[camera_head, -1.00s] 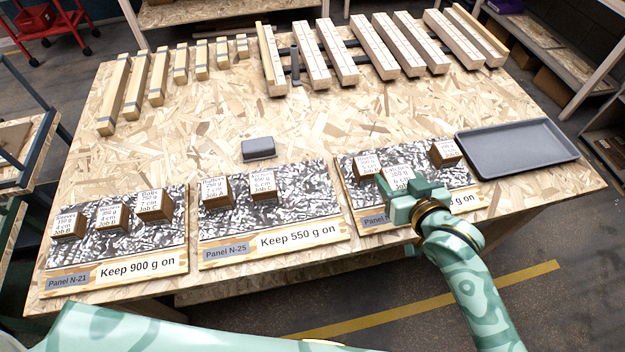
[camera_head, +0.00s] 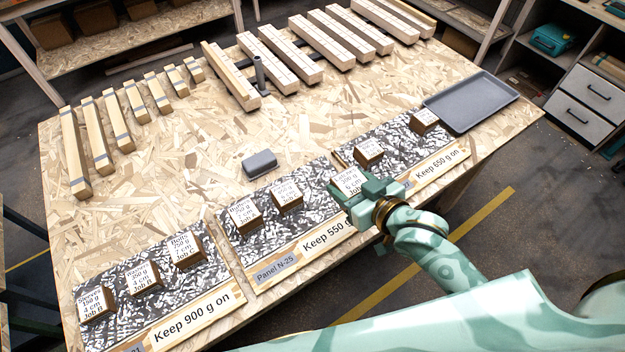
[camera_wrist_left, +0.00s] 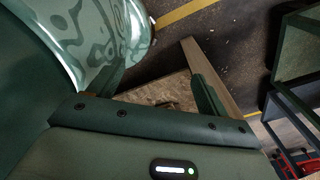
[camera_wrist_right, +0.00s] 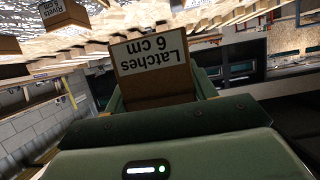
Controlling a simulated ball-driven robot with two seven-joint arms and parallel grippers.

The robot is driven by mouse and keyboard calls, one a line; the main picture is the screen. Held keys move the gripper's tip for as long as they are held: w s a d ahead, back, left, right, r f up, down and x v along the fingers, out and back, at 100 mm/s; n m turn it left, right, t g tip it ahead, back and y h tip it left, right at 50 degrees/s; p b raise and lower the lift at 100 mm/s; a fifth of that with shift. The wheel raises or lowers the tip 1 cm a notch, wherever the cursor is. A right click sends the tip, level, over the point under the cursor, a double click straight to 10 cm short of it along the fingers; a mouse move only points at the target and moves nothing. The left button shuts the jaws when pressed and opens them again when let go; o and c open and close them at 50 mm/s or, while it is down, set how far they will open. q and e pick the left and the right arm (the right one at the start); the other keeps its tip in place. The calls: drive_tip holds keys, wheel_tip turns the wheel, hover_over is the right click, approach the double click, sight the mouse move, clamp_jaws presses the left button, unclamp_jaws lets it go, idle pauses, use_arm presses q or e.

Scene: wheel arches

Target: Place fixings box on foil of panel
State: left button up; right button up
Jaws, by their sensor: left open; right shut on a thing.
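My right gripper (camera_head: 372,196) is shut on a brown fixings box with a white top label (camera_head: 347,178). In the right wrist view its label (camera_wrist_right: 150,52) reads "Latches 6 cm". In the head view this box appears over the right end of the middle foil panel (camera_head: 262,230), N-25, marked "Keep 550 g on"; I cannot tell its height. Two boxes (camera_head: 244,214) (camera_head: 287,195) stand on that foil. The right panel (camera_head: 400,145), "Keep 650 g on", bears two boxes (camera_head: 368,152) (camera_head: 424,121). The left panel (camera_head: 120,290), "Keep 900 g on", bears three. My left gripper (camera_wrist_left: 160,95) is open, seen only in its wrist view.
A grey lidded dish (camera_head: 260,163) sits behind the middle panel. An empty grey tray (camera_head: 470,102) lies at the table's right end. Wooden bars (camera_head: 292,55) and shorter strips (camera_head: 130,105) line the back. The board between is mostly clear.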

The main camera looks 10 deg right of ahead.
drive_tip(key=w+f+b, duration=0.1)
drive_tip(key=w+f, duration=0.1)
drive_tip(key=w, duration=0.2)
drive_tip(key=w+a+f+b, duration=0.1)
drive_tip(key=w+f+b, duration=0.1)
drive_tip(key=w+f, duration=0.1)
drive_tip(key=w+f+b, duration=0.1)
drive_tip(key=w+f, duration=0.2)
drive_tip(key=w, duration=0.1)
drive_tip(key=shift+w+a+f+b, duration=0.2)
drive_tip(key=shift+w+a+b, duration=0.1)
drive_tip(key=shift+a+b, duration=0.1)
drive_tip(key=shift+w+f, duration=0.15)
drive_tip(key=shift+f, duration=0.05)
drive_tip(key=f, duration=0.1)
drive_tip(key=f+b, duration=0.2)
drive_tip(key=shift+w+f, duration=0.25)
drive_tip(key=shift+f, duration=0.15)
use_arm(q)
wheel_tip(320, 180, down, 7)
drive_tip(key=s+d, duration=0.1)
drive_tip(key=shift+s+g, duration=0.3)
use_arm(e)
drive_tip(key=shift+r, duration=0.15)
use_arm(q)
drive_tip(key=shift+f, duration=0.1)
use_arm(e)
drive_tip(key=o, duration=1.2)
drive_tip(key=shift+c, duration=0.2)
